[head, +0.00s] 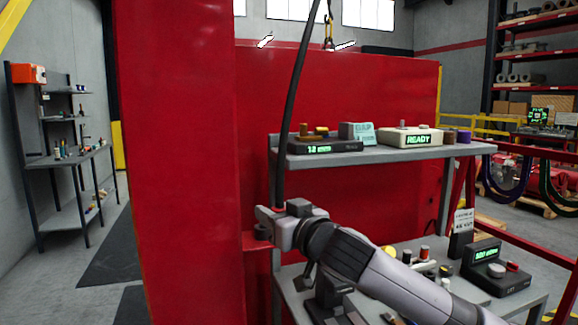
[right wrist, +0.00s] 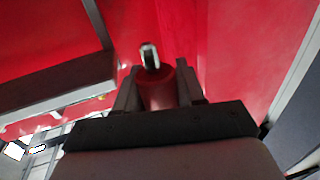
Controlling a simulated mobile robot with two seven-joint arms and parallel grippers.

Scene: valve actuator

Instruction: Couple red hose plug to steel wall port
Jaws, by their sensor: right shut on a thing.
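My right gripper (head: 268,214) is shut in front of the red wall panel, where a black hose (head: 291,95) comes down to it from above. In the right wrist view its two fingers (right wrist: 157,92) close on the red hose plug (right wrist: 159,94), a dull red cylinder. A bright metal piece (right wrist: 149,56) shows at the plug's far end. I cannot tell whether it is the plug's nose or part of the steel wall port. The port is not clearly seen in either view. My left gripper is not in view.
A red bracket (head: 257,246) sits just below the gripper. To the right, a grey shelf (head: 390,153) holds several instruments, with a lower bench (head: 418,286) of small parts and a display unit (head: 497,277). The red panel (head: 180,160) to the left is bare.

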